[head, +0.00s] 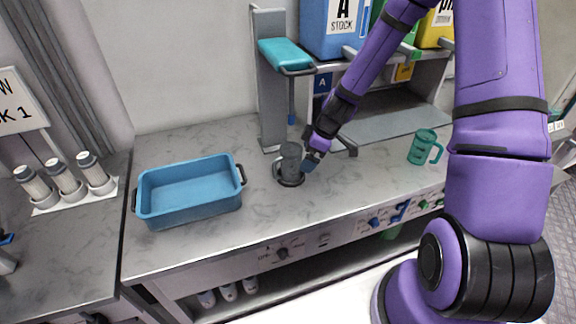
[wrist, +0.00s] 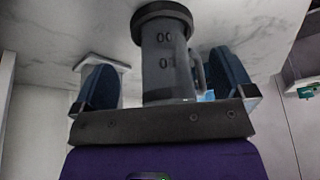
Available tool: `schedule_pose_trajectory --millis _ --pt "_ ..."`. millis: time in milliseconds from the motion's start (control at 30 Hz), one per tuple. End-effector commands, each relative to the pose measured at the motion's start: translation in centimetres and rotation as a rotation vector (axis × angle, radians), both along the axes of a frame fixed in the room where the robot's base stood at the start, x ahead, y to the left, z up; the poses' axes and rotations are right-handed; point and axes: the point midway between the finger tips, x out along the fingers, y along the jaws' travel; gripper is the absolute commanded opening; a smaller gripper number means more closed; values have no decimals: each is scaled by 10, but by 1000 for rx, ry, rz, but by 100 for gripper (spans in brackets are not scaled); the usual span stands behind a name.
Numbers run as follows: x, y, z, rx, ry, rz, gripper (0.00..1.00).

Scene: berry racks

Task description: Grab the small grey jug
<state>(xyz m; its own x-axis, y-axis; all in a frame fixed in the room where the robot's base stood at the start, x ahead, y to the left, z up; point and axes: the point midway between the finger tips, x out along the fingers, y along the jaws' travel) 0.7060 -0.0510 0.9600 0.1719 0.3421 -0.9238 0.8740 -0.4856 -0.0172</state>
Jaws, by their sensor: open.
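The small grey jug (head: 290,160) stands upright on the counter, on a dark round base, right of the blue tub. In the wrist view the jug (wrist: 165,60) appears upside down, between the two blue finger pads, with its handle towards the right finger. My gripper (head: 309,160) is at the jug's right side in the head view. In the wrist view my gripper (wrist: 165,88) is open, with a finger on each side of the jug and gaps visible. I cannot tell how deep the jug sits between the fingers.
A blue tub (head: 190,217) stands left of the jug. A dispenser post (head: 270,100) with a teal top rises just behind it. A green jug (head: 422,147) stands further right. Shelves with blue and yellow bins (head: 329,30) are behind. The counter in front is clear.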

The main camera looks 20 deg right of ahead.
Motion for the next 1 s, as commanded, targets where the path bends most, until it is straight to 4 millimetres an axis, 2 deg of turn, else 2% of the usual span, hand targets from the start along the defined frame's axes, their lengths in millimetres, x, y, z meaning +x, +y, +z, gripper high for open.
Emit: schedule_pose_trajectory --millis 333,500,767,1000 --pt "18 38 0 1 -1 3 100" --pt "20 40 -10 0 1 0 100" --pt "20 41 -11 0 0 1 100" --pt "20 41 -11 0 0 1 46"
